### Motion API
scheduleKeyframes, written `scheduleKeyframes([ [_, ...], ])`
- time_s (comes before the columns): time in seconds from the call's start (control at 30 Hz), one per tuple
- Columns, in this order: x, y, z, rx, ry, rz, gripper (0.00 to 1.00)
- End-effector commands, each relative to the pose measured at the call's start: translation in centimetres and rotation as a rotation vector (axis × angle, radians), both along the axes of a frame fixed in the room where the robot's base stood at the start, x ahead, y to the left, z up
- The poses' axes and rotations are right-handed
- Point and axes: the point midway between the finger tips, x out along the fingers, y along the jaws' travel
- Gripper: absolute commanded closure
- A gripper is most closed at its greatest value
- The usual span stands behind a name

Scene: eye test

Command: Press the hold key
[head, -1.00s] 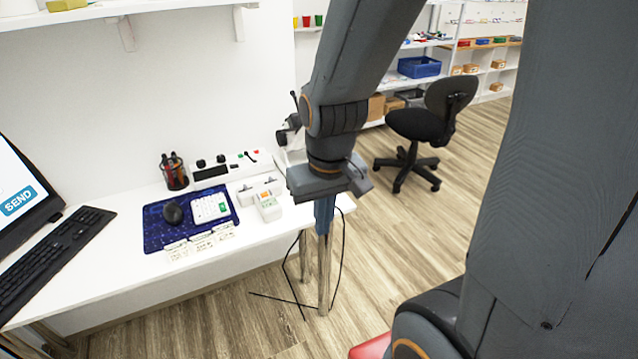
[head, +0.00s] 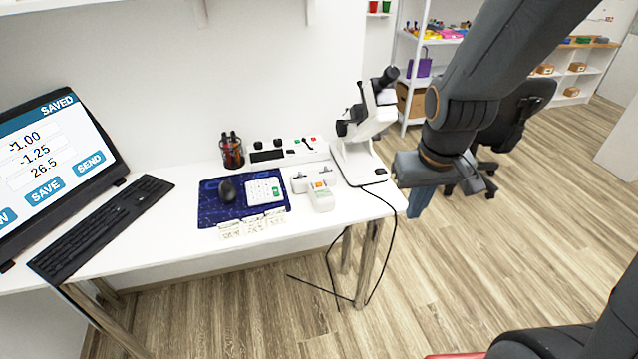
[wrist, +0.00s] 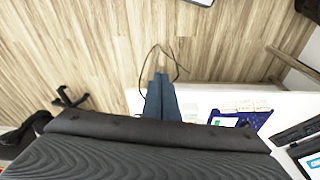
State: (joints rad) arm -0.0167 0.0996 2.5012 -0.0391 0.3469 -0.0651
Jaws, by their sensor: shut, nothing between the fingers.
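No key with a readable "hold" label shows; the key markings are too small to read. A small white device (head: 321,200) with an orange and a green key stands near the table's right end. A white keypad (head: 259,191) with a green key lies on the blue mat (head: 214,211). A long white control panel (head: 290,157) with knobs, a dark display and small coloured buttons stands along the wall. My gripper (head: 415,212) is shut and empty, pointing down to the right of the table end, apart from all of these. Its blue fingers (wrist: 160,95) show in the wrist view.
A black chair (head: 515,115) is behind my arm.

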Motion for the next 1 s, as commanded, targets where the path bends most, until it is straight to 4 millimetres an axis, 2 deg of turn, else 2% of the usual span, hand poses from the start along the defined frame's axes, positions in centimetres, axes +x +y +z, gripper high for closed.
scheduleKeyframes([
  [0.17, 9.1, 2.3, -0.4, -0.062, -0.15, 0.268, 1.0],
  [0.3, 16.4, 6.0, -1.4, -0.11, -0.296, 0.508, 1.0],
  [0.4, 20.7, 9.4, -2.3, -0.13, -0.399, 0.678, 1.0],
  [0.5, 23.7, 12.7, -3.4, -0.148, -0.49, 0.824, 1.0],
  [0.6, 25.7, 15.5, -4.2, -0.161, -0.568, 0.936, 1.0],
  [0.73, 27.1, 17.9, -4.9, -0.169, -0.633, 1.028, 1.0],
  [0.83, 27.4, 18.7, -5.2, -0.172, -0.656, 1.058, 1.0],
  [1.0, 27.6, 18.9, -5.2, -0.174, -0.663, 1.066, 1.0],
])
